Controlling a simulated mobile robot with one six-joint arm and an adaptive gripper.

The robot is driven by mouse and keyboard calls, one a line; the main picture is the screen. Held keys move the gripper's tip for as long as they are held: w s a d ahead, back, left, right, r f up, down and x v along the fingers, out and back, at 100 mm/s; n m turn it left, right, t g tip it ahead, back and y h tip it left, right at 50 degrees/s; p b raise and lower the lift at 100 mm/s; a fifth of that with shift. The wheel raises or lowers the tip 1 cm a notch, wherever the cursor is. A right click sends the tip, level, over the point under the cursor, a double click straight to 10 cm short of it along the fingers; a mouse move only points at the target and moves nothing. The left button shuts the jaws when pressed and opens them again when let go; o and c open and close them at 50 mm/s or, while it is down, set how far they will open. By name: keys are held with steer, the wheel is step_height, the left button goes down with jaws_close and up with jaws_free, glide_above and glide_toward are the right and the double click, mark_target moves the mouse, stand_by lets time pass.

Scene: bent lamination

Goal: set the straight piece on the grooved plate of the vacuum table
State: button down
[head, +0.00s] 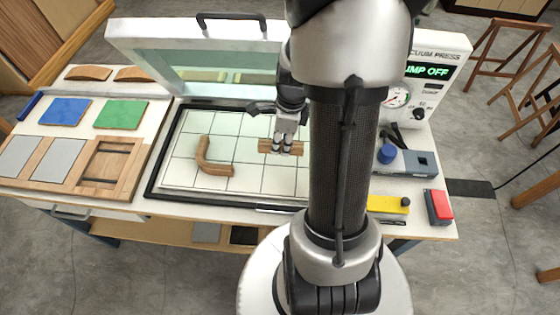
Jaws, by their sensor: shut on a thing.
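The straight wooden piece (268,145) is at the right part of the grooved plate (238,181) of the vacuum table. My gripper (281,149) is shut on it from above. I cannot tell whether the piece touches the plate or is slightly above it. A bent wooden piece (213,168) lies on the plate to the left, apart from the straight one. The lid (222,80) of the vacuum table stands raised behind.
At the left are a blue pad (65,111), a green pad (121,114), grey plates (57,160) and curved wooden pieces (88,73). At the right are a panel reading "PUMP OFF" (427,71), a blue knob (386,154), a yellow tool (388,204) and a red block (439,206).

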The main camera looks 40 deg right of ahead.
mark_target(280, 166)
steer(key=shift+f+b, duration=1.4)
steer(key=shift+f, duration=2.5)
steer(key=shift+f, duration=0.25)
steer(key=c, duration=1.4)
jaws_free()
steer(key=shift+r, duration=0.1)
steer(key=shift+o, duration=0.2)
steer(key=r+p, duration=0.1)
steer(key=r, duration=0.3)
steer(key=r+p, duration=0.2)
steer(key=r, duration=0.2)
steer(key=s+d+r+p, duration=0.1)
steer(key=r+p, duration=0.1)
steer(key=r, duration=0.2)
steer(key=shift+r, duration=0.15)
